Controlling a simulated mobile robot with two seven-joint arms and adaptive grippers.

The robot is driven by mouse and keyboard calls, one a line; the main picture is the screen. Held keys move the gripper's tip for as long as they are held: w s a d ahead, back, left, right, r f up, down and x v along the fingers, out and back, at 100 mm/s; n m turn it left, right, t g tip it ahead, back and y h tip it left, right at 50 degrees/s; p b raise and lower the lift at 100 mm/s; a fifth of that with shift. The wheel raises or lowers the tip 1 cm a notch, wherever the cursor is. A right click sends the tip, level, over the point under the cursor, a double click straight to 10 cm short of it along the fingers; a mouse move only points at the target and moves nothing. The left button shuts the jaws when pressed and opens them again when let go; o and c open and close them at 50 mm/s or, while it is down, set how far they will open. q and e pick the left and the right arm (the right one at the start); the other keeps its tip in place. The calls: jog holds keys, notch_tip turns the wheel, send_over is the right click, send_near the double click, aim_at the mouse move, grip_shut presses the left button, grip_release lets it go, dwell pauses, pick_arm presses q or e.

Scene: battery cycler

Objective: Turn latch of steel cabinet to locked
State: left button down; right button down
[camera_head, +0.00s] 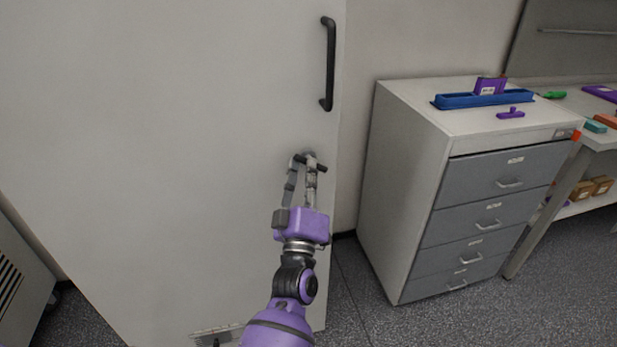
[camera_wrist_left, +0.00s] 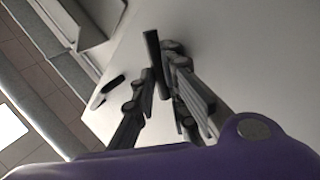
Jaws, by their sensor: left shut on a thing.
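The steel cabinet (camera_head: 170,130) is a tall pale grey door front filling the left half of the head view. Its latch (camera_head: 318,165) is a small dark bar near the door's right edge, below a black vertical handle (camera_head: 329,64). My left gripper (camera_head: 307,168) reaches up to the latch and is shut on it. In the left wrist view the dark latch bar (camera_wrist_left: 153,52) stands between the fingertips (camera_wrist_left: 158,75). The fingers hide part of the latch, and its exact turn angle is hard to tell. My right gripper is not in view.
A grey drawer unit (camera_head: 410,180) stands to the right, with a blue tray (camera_head: 485,99) and a purple piece (camera_head: 510,113) on top. A workbench (camera_head: 590,128) is farther right. Grey floor (camera_head: 355,310) shows between cabinet and drawers. A vented box (camera_head: 20,280) stands at lower left.

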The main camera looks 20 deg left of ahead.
pick_arm(q)
jog(key=n+y+b, duration=0.1)
jog(key=n+y, duration=0.1)
jog(key=n, duration=0.2)
jog(key=n+g+y+b, duration=0.1)
jog(key=n+y+b, duration=0.1)
jog(key=n+y, duration=0.1)
jog(key=n+g+y+b, duration=0.1)
jog(key=n+y+b, duration=0.1)
jog(key=n, duration=0.3)
jog(key=shift+w+d+f+y, duration=0.15)
jog(key=shift+d+f+y, duration=0.15)
jog(key=shift+y, duration=0.3)
jog(key=c, duration=1.8)
grip_release()
jog(key=shift+o, duration=0.2)
jog(key=shift+f, duration=0.1)
jog(key=v, duration=1.2)
